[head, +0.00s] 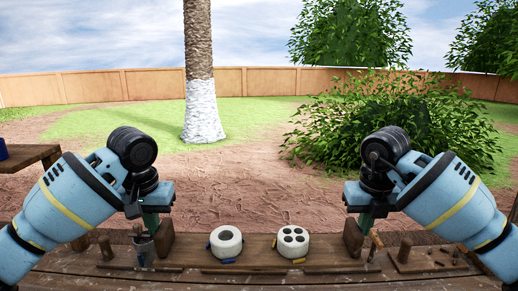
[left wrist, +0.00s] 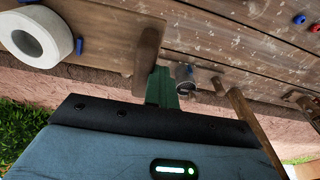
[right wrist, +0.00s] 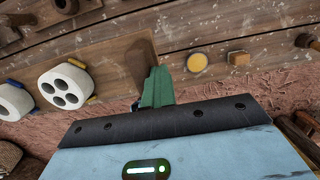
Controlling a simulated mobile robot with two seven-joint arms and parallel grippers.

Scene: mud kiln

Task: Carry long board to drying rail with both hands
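The long board (head: 260,250) lies along the far side of the work table, with an upright wooden block (head: 165,240) at its left end and another (head: 353,237) at its right end. My left gripper (head: 151,222) points down beside the left block, and my right gripper (head: 366,221) points down beside the right block. The wrist views show the green fingers close against the left block (left wrist: 147,48) and right block (right wrist: 138,62). The far fingers are hidden, so I cannot tell whether either grips. No drying rail is clearly identifiable.
A white ring-shaped piece (head: 226,242) and a white piece with several holes (head: 293,241) stand on the board. A tool cup (head: 144,250) and small wooden tools (head: 403,251) flank it. A side table (head: 32,156) stands at left. Beyond is open ground.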

